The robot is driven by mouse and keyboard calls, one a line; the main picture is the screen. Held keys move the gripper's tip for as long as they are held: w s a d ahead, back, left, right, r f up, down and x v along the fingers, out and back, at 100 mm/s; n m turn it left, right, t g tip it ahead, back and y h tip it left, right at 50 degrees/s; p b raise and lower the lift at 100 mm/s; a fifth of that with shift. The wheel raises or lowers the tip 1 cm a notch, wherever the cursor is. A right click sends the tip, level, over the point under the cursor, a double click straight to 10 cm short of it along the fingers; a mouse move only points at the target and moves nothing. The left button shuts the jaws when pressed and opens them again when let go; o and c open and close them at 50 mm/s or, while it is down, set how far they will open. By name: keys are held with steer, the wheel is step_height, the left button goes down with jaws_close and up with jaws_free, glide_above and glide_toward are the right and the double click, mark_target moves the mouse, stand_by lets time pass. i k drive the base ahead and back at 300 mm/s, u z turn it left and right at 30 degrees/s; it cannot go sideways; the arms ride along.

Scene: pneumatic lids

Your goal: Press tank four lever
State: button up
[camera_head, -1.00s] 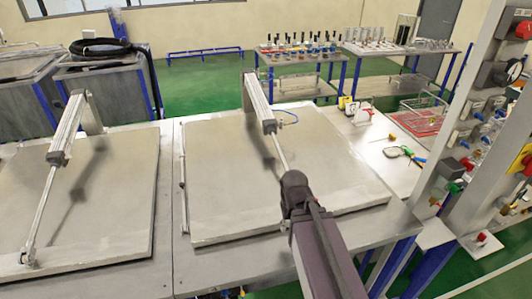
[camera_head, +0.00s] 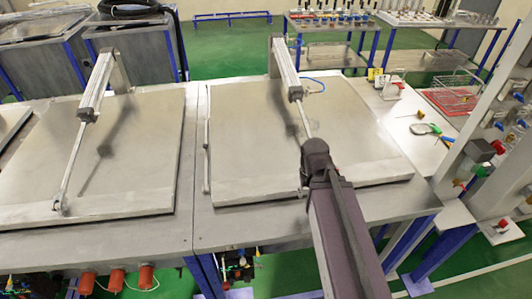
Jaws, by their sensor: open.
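Two tanks with flat metal lids are in view, a left lid (camera_head: 95,150) and a right lid (camera_head: 300,130). Both lids are down, each with a pneumatic cylinder on top; these are the left cylinder (camera_head: 97,85) and the right cylinder (camera_head: 286,68). No label marks tank four, and I cannot tell which control is its lever. Small valve parts (camera_head: 236,264) show under the front edge between the tanks. My arm reaches up from the bottom over the right lid's front edge. My gripper is not visible.
Orange-red cylinders (camera_head: 117,279) hang under the left tank's front. A post with coloured knobs and valves (camera_head: 480,150) stands at the right. A wire basket (camera_head: 452,100) and small tools (camera_head: 425,128) lie right of the lid. Green floor (camera_head: 290,262) is open below.

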mark_target(225, 287)
steer(key=u, duration=0.15)
steer(key=k, duration=0.85)
steer(key=z, duration=0.4)
